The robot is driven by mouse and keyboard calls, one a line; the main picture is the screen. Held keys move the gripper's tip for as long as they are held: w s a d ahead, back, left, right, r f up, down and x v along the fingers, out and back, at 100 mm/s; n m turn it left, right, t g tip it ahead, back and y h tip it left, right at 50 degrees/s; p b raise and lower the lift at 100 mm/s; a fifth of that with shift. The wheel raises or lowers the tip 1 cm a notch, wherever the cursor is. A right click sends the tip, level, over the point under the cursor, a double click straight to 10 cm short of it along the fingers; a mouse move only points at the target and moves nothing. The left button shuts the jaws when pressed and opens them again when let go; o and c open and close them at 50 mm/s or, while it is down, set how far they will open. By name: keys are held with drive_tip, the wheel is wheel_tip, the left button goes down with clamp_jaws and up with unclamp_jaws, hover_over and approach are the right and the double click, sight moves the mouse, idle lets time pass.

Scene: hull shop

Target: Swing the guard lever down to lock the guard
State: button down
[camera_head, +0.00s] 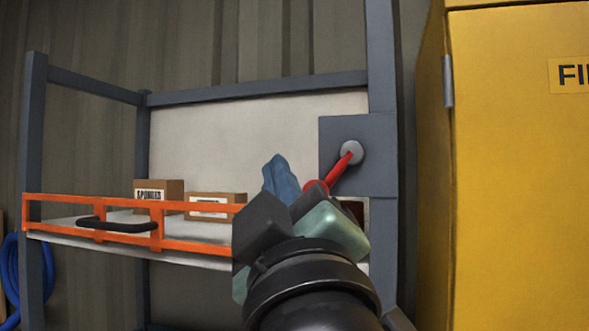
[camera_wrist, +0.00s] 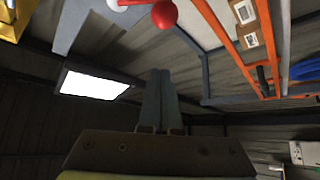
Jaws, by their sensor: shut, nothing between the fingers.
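The red guard lever (camera_head: 341,170) is on a round grey pivot (camera_head: 351,152) on a grey plate at the shelf's right post. It slants down and to the left, its red ball end partly hidden behind my gripper. The ball (camera_wrist: 164,13) shows whole at the top of the wrist view. My gripper (camera_head: 278,160) is shut and empty, its blue-grey fingers pointing up, left of the ball. In the wrist view the fingertips (camera_wrist: 160,72) are apart from the ball. The orange guard (camera_head: 190,206) spans the shelf front; my gripper hides its right end.
Two cardboard boxes, one (camera_head: 158,193) marked SPONGES and a lower one (camera_head: 215,203), stand on the shelf behind the guard. A black handle (camera_head: 118,224) is on the guard. A yellow cabinet (camera_head: 515,190) stands close on the right. A blue hose (camera_head: 10,265) hangs at far left.

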sight(333, 173)
drive_tip(key=w, duration=0.1)
drive_tip(key=w+d+p, duration=0.1)
drive_tip(key=w+d+f+p, duration=0.1)
drive_tip(key=w, duration=0.1)
drive_tip(key=shift+w+d, duration=0.1)
drive_tip(key=shift+d, duration=0.1)
idle(0.3)
drive_tip(key=shift+d+f+b, duration=0.4)
drive_tip(key=shift+d+b, duration=0.1)
drive_tip(key=shift+b, duration=0.15)
drive_tip(key=shift+h, duration=0.3)
